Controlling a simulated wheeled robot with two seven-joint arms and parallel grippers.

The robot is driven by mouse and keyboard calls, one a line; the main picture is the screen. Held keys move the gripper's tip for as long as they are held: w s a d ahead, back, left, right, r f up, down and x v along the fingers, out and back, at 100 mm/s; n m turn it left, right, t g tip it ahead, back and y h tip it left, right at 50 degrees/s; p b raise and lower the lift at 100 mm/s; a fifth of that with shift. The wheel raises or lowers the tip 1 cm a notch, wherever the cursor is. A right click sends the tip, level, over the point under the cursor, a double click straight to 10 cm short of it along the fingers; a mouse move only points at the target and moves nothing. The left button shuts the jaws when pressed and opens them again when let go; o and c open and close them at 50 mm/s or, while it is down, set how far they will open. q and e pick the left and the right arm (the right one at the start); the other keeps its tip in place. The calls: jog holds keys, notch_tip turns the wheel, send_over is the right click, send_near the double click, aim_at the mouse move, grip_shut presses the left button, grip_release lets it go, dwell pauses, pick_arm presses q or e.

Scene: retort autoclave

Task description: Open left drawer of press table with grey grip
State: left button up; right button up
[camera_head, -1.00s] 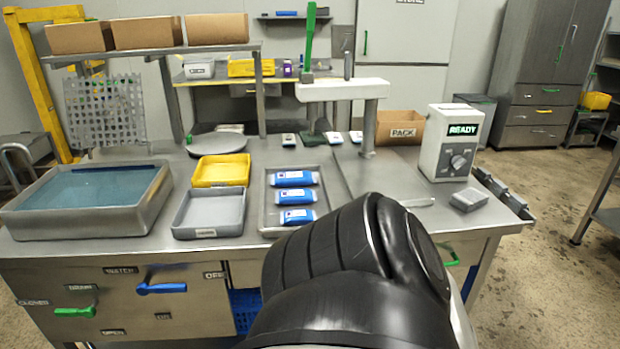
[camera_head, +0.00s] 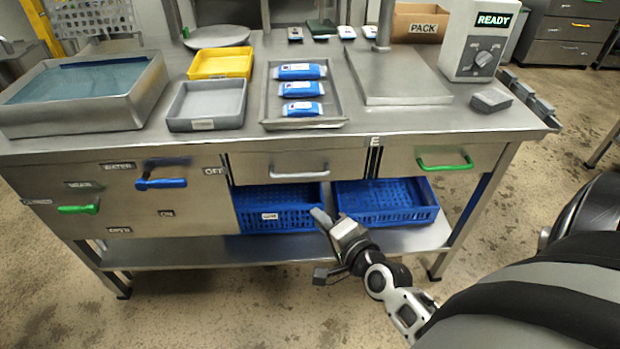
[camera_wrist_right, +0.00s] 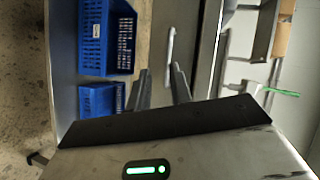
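The left drawer (camera_head: 262,165) of the press table is closed, and its grey bar grip (camera_head: 298,174) runs level across its front. The grip also shows in the right wrist view (camera_wrist_right: 170,45), where it lies beyond the fingertips. My right gripper (camera_head: 318,243) is in front of the table, lower than the drawer and apart from the grip. In the right wrist view its two fingers (camera_wrist_right: 160,78) are apart with nothing between them. My left gripper is not in view.
A right drawer with a green grip (camera_head: 445,163) is beside it. Blue crates (camera_head: 275,208) (camera_head: 385,202) stand on the lower shelf. A blue handle (camera_head: 161,183) and a green handle (camera_head: 78,209) are on the left panel. Floor before the table is clear.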

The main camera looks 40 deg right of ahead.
aim_at(302, 175)
jog(key=w+d+f+m+b, duration=0.1)
jog(key=w+d, duration=0.1)
jog(key=w, duration=0.3)
jog(key=w+d+m+h+b, duration=0.1)
jog(key=w+d+b, duration=0.1)
jog(key=w, duration=0.3)
jog(key=w+d+f+m+b, duration=0.1)
jog(key=w+d+m+b, duration=0.1)
jog(key=w, duration=0.3)
jog(key=shift+w+f+t+h, duration=0.2)
jog(key=shift+f+t+h, duration=0.1)
jog(key=shift+w, duration=0.4)
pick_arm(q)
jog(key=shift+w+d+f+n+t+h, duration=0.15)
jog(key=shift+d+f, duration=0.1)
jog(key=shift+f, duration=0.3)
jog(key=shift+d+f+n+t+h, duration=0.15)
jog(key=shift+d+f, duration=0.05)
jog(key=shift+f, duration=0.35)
pick_arm(e)
grip_shut()
